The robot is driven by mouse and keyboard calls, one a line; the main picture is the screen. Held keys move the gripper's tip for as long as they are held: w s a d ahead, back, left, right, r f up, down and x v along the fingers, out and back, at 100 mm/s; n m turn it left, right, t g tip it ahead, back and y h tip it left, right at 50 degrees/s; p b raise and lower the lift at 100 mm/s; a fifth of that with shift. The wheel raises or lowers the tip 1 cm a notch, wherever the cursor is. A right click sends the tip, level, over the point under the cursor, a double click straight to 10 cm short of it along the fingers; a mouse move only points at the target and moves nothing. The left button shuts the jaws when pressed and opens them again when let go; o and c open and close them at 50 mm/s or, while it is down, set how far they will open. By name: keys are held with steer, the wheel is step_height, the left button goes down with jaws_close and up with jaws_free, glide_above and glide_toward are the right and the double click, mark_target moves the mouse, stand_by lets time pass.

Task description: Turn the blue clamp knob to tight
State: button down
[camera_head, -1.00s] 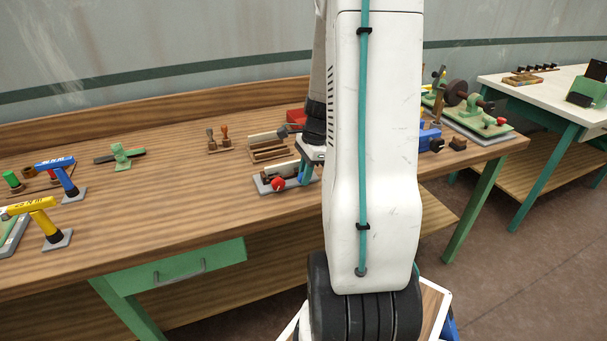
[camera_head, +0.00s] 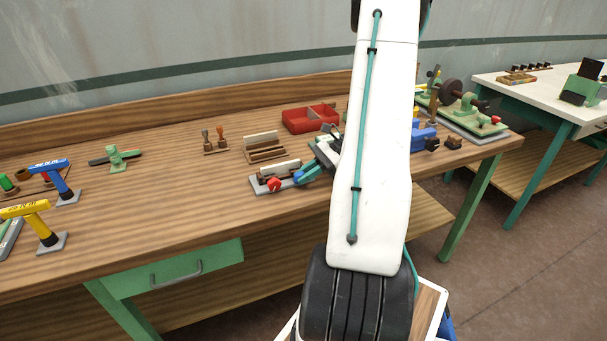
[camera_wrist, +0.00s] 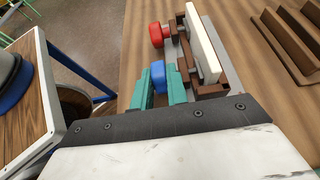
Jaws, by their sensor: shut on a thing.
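The blue clamp knob (camera_head: 297,177) is on the right part of a small fixture near the table's front edge. In the wrist view the blue knob (camera_wrist: 158,73) sits between the teal fingers of my gripper (camera_wrist: 158,84). My gripper (camera_head: 304,174) reaches it from the right, tilted, and is shut on it. The fixture has a grey base (camera_head: 262,190), brown blocks and an upright white plate (camera_wrist: 203,45). A red knob (camera_head: 274,185) is beside the blue one, also visible in the wrist view (camera_wrist: 155,35). I cannot read any tight mark.
A slotted wooden rack (camera_head: 265,151) and a red divided tray (camera_head: 309,119) stand behind the fixture. Blue (camera_head: 62,178) and yellow (camera_head: 38,221) tools stand at the left. A green machine (camera_head: 465,108) stands at the right. The table between the left tools and the fixture is clear.

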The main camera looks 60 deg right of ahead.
steer(key=shift+s+f+t+y, duration=0.25)
steer(key=shift+t+y, duration=0.15)
steer(key=shift+y, duration=0.5)
steer(key=c, duration=1.4)
jaws_free()
steer(key=shift+d+r, duration=0.1)
steer(key=shift+d, duration=0.05)
steer(key=v, duration=0.7)
steer(key=shift+s+d, duration=0.15)
steer(key=shift+d, duration=0.05)
